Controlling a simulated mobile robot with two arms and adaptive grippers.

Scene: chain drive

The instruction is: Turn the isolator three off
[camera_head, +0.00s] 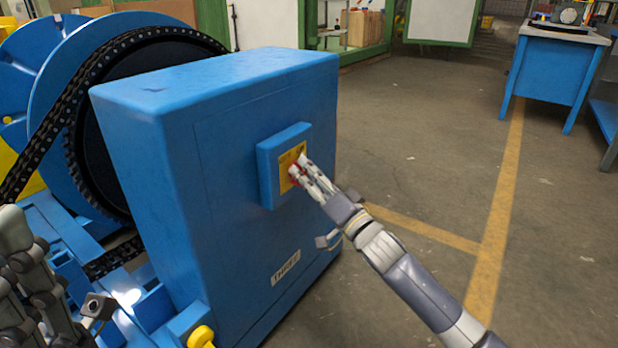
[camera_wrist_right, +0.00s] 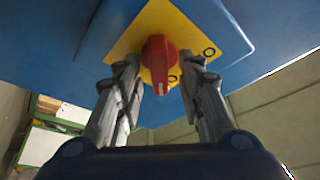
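The isolator is a red rotary knob (camera_wrist_right: 158,60) on a yellow plate (camera_wrist_right: 195,32), which is fixed to a raised blue panel on the side of a blue cabinet (camera_head: 225,130). The yellow plate also shows in the head view (camera_head: 288,163), where the knob is mostly hidden by my fingers. A label, likely "THREE" (camera_head: 285,267), is low on the same face. My right gripper (camera_head: 298,172) is at the knob, with its two fingers spread on either side of it in the wrist view (camera_wrist_right: 158,85). I cannot tell whether they touch it. My left gripper (camera_head: 70,310) is partly cut off at the lower left.
A large wheel with a black chain (camera_head: 75,95) stands left of the cabinet. A yellow knob (camera_head: 200,337) is at the cabinet's front base. A blue table (camera_head: 552,70) stands far right. The floor right of the cabinet is clear, with yellow lines (camera_head: 497,225).

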